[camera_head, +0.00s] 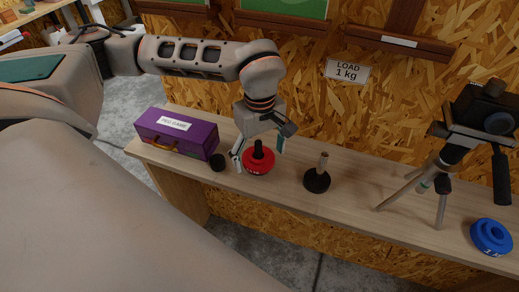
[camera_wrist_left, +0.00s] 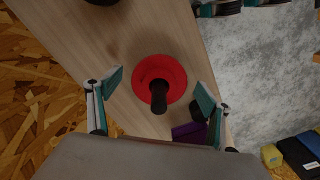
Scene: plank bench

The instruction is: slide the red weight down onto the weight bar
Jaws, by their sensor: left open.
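The red weight (camera_head: 258,166) is a round disc lying flat on the plank bench, with a black knob or stem (camera_head: 258,150) rising from its middle. It also shows in the left wrist view (camera_wrist_left: 178,70). My left gripper (camera_head: 261,150) is open above it, fingers on either side of the black stem and apart from it. In the left wrist view the open fingers (camera_wrist_left: 160,90) frame the disc. The weight bar (camera_head: 322,163), a grey upright post on a round black base, stands to the right, with nothing on the post. My right gripper is not in view.
A purple box (camera_head: 178,133) and a small black cylinder (camera_head: 217,162) stand left of the weight. A camera on a tripod (camera_head: 440,180) and a blue ring weight (camera_head: 490,236) are to the right. A "LOAD 1 kg" sign (camera_head: 347,71) hangs behind. Bench between weight and bar is clear.

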